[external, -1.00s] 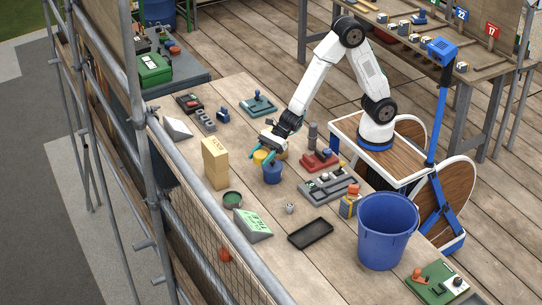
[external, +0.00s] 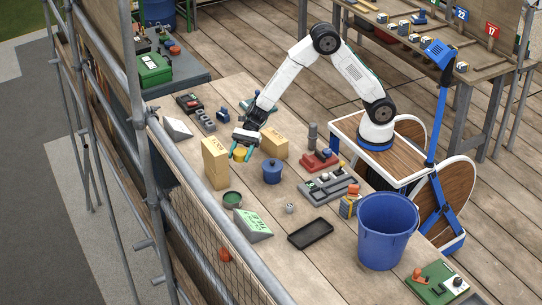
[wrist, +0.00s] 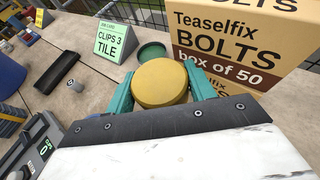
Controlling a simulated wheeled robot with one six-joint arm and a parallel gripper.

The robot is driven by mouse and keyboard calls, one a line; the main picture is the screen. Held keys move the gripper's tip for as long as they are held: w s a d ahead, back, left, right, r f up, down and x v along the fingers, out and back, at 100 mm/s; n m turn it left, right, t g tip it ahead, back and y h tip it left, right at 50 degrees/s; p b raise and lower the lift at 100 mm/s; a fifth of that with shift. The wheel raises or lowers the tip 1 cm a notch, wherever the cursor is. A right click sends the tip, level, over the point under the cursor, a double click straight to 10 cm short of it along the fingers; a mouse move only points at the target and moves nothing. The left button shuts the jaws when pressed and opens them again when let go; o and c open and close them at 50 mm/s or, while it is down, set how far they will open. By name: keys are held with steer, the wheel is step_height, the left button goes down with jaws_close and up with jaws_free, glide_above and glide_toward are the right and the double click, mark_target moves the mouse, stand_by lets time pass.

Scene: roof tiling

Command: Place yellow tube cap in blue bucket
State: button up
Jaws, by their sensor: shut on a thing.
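The yellow tube cap (wrist: 160,83) is a round, flat-topped piece between the two teal fingers of my gripper (wrist: 161,88) in the wrist view. My gripper (external: 243,152) is shut on it; the cap (external: 240,154) also shows at the fingertips in the external view, near the tall bolts box. I cannot tell whether the cap touches the table. The large blue bucket (external: 387,235) stands at the right end of the table, far from my gripper. Its inside is only partly visible.
A tall bolts box (external: 215,164) stands close to the left of my gripper, and another box (external: 274,143) lies to the right. A small blue pot (external: 272,172), a green dish (external: 232,198), a green sign (external: 252,225) and a black tray (external: 310,233) lie toward the bucket.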

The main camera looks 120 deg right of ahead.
steer(key=shift+s+d+f+n+g+y, duration=0.1)
steer(key=shift+d+n+g+y, duration=0.3)
steer(key=shift+n+g+y, duration=0.3)
steer(key=s+d+n+g+y, duration=0.1)
steer(key=s+n+g+y, duration=0.3)
steer(key=s+n+g, duration=0.35)
glide_above(255, 170)
step_height(255, 170, down, 6)
steer(key=shift+d+r, duration=0.1)
steer(key=shift+f, duration=2.1)
steer(key=shift+f, duration=0.2)
steer(key=o, duration=1)
steer(key=shift+c, duration=0.2)
steer(key=shift+r, duration=0.15)
